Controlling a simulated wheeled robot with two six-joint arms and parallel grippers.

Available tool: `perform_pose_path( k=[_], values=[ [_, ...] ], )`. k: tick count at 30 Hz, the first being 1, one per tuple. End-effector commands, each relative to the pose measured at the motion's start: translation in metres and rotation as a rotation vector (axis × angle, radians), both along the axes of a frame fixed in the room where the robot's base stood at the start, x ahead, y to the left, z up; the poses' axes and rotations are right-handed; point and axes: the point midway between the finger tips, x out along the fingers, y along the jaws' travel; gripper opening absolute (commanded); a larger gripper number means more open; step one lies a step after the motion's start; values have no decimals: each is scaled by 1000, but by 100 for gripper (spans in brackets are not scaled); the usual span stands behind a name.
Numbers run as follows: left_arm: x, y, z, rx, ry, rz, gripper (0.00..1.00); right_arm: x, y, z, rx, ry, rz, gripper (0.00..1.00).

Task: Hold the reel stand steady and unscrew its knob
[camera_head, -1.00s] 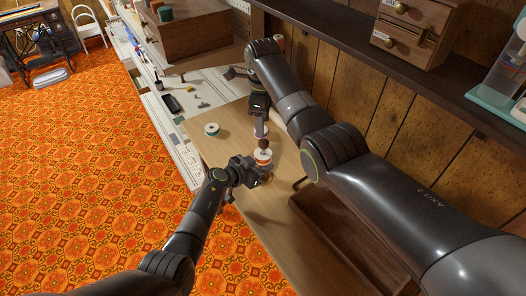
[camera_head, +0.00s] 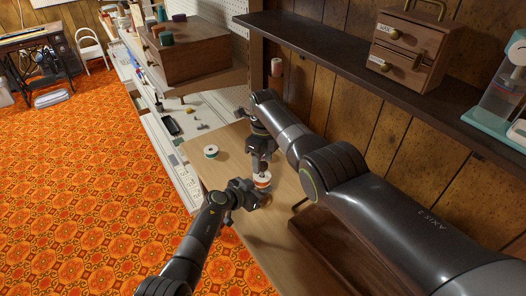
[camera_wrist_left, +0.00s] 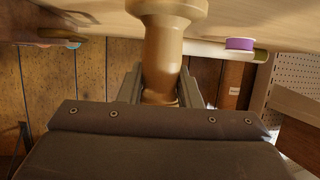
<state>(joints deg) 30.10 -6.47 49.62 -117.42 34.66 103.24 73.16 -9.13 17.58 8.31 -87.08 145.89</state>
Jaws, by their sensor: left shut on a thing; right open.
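The reel stand carries a reel with white and orange bands (camera_head: 263,182) above the tabletop. My left gripper (camera_head: 248,193) is beside it, lower in the picture. In the left wrist view its jaws are shut on the stand's tan turned wooden column (camera_wrist_left: 167,50), which stands between the two fingers. My right gripper (camera_head: 262,162) is open and points down from above, just over the top of the stand. The knob is largely hidden by the right fingers, and I cannot tell whether they touch it.
A white and teal reel (camera_head: 211,151) stands on the bare wooden tabletop (camera_head: 232,142) to the left. A wooden box with spools on top (camera_head: 195,52) is behind. A dark wall shelf (camera_head: 340,55) with a drawer box (camera_head: 410,42) runs along the right.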

Motion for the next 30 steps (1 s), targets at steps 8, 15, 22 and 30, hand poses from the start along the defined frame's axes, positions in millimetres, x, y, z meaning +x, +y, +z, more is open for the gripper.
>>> perform_pose_path(
  k=[8, 15, 22, 30],
  values=[
    [0, 0, 1, -1, -1, 0, 0, -1, 0, -9, -1, -1, 1, 47],
    [0, 0, 1, -1, -1, 0, 0, -1, 0, -10, 0, -1, 1, 47],
    [0, 0, 1, -1, -1, 0, 0, -1, 0, -10, -1, -1, 1, 21],
    [0, 0, 1, -1, -1, 0, 0, -1, 0, -10, 0, -1, 10, 1]
  ],
)
